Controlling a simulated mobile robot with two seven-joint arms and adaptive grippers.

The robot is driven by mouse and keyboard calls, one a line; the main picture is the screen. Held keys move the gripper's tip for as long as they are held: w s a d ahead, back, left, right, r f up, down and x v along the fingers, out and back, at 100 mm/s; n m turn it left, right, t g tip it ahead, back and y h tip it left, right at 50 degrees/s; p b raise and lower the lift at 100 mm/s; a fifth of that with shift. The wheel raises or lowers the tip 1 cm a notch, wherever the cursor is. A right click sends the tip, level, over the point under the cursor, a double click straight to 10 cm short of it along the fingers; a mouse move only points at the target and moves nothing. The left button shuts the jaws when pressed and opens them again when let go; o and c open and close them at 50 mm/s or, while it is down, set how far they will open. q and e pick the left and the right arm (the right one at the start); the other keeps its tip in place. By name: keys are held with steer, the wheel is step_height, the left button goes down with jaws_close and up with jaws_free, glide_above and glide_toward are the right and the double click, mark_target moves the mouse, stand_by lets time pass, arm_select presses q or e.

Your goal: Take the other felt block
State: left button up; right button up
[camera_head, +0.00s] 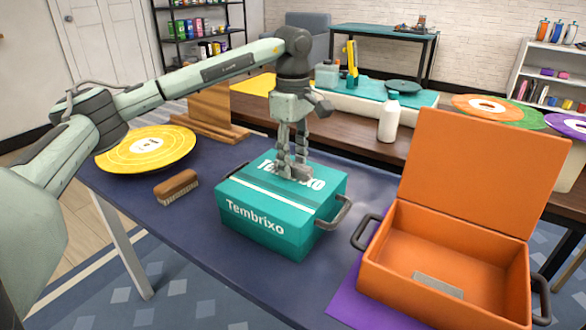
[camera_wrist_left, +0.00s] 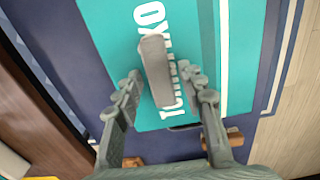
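A grey felt block (camera_wrist_left: 154,68) lies on the lid of the closed teal Tembrixo box (camera_head: 262,232). It also shows in the head view (camera_head: 296,173), partly hidden by the fingers. My left gripper (camera_head: 292,168) points straight down over the lid. Its fingers (camera_wrist_left: 158,80) are apart, one on each side of the block, with a small gap showing on both sides in the left wrist view. A flat grey piece (camera_head: 438,286), perhaps another felt block, lies on the floor of the open orange box (camera_head: 375,285). My right gripper is out of view.
A brown brush (camera_head: 176,187) and a yellow disc (camera_head: 146,150) on the dark blue table (camera_head: 185,237) are left of the teal box. A white bottle (camera_head: 389,118) stands behind. The orange box's raised lid (camera_head: 483,170) rises at right, over a purple mat (camera_head: 347,302).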

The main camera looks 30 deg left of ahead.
arm_select(q)
steer(key=c, duration=0.6)
steer(key=shift+r, duration=0.1)
